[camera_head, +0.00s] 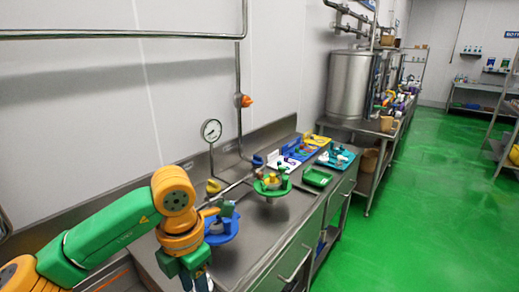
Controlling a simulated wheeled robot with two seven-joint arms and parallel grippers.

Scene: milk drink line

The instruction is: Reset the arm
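My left arm, green and orange, reaches in from the left in the head view. Its wrist bends down and my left gripper (197,281) hangs low at the bottom edge, over the near end of the steel counter (262,232). The frame edge cuts the gripper off, so whether its fingers are open or shut does not show. My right arm and gripper are out of view.
A blue round tray (222,236) with items stands just right of my wrist. Beyond it are a green round tray (272,190), a green rectangular tray (317,177) and a teal tray (337,158). A gauge (211,130) and pipes rise behind. The green floor (430,200) at right is clear.

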